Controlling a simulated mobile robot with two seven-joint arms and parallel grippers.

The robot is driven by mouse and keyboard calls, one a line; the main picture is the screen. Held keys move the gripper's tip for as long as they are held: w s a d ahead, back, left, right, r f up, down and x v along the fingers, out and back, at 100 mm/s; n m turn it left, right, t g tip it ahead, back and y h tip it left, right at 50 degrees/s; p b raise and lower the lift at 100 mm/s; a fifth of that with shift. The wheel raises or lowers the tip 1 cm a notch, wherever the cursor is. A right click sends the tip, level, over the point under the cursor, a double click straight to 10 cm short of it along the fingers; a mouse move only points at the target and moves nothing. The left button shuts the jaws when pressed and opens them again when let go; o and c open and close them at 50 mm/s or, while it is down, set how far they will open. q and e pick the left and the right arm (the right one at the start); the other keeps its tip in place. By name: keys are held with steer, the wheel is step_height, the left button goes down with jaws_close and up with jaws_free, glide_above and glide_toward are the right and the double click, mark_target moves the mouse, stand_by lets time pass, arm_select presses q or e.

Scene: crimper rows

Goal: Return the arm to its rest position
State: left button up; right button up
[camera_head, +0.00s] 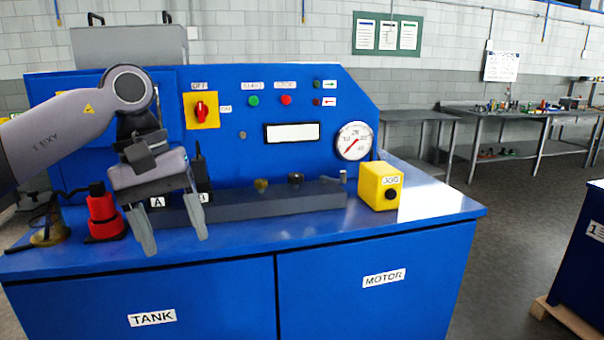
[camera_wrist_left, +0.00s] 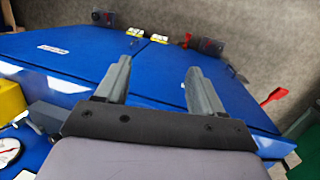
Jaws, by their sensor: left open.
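My left gripper (camera_head: 172,236) comes in from the left in the head view. It hangs in front of the blue crimper machine (camera_head: 225,260), over the front edge of its top, with its fingers pointing down. The two grey fingers are apart, with nothing between them. In the left wrist view the fingers (camera_wrist_left: 158,82) are also spread and empty, with a blue surface and grey floor beyond. My right gripper does not show in either view.
A red object (camera_head: 103,215) stands left of my gripper. A dark block row (camera_head: 260,203) lies behind it, and a yellow JOG box (camera_head: 380,186) stands to the right. The panel has a red switch (camera_head: 201,109) and a gauge (camera_head: 353,141).

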arm_select(q)
steer(key=s+d+f+n+g+h, duration=0.1)
steer(key=s+d+f+n+h, duration=0.15)
steer(key=d+h, duration=0.35)
steer(key=s+d+f+n+g+h, duration=0.2)
steer(key=d+f+n+h, duration=0.15)
steer(key=d, duration=0.35)
steer(key=s+d+f+n+g+h, duration=0.1)
steer(key=s+d+f+n+h, duration=0.3)
steer(key=d, duration=0.3)
steer(key=w+a+f+m+t+y, duration=0.2)
steer(key=a+f+m+t, duration=0.35)
steer(key=m+t, duration=0.8)
steer(key=w+a+f+m+t+y, duration=0.3)
steer(key=f+m+t, duration=0.5)
steer(key=m, duration=1.1)
steer(key=s+a+f+n+g+y, duration=0.3)
steer(key=s+a+f+n, duration=0.3)
steer(key=s+f+n, duration=0.2)
steer(key=s+a+f+n+g+y, duration=0.3)
steer(key=s+a+f+n+y, duration=0.2)
steer(key=f, duration=0.6)
steer(key=s+a+n, duration=0.2)
steer(key=s+n, duration=0.1)
steer(key=n, duration=0.1)
steer(key=shift+s+a+f+y, duration=0.25)
steer(key=shift+a+f+y, duration=0.05)
steer(key=shift+f+y, duration=0.1)
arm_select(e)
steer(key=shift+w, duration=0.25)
